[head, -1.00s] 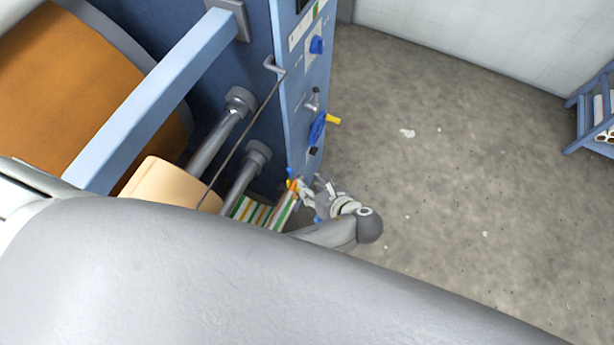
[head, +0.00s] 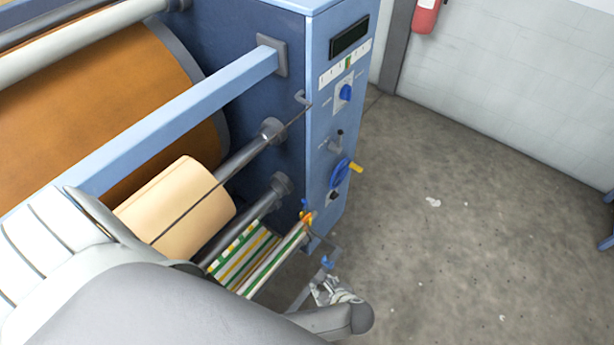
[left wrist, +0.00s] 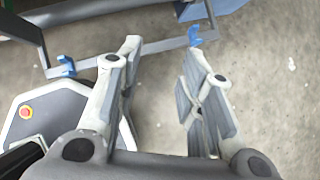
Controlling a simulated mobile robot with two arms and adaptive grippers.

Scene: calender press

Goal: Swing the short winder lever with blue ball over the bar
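A small blue ball (head: 304,203) shows at the lower front corner of the blue machine, beside orange and yellow parts; I take it for the winder lever's ball. Its lever arm is too small to make out. A thin dark bar (head: 190,209) runs slantwise across the front of the cream roll. My left gripper (head: 335,290) is below and right of the ball, apart from it. In the left wrist view its two fingers (left wrist: 160,65) are spread with nothing between them. My right gripper is not in view.
A grey frame with blue hooks (head: 327,262) is close by my left gripper; a blue hook (left wrist: 194,36) shows in the left wrist view. The side panel has a blue handwheel (head: 341,173) and a blue knob (head: 346,92). Concrete floor (head: 470,230) to the right is clear.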

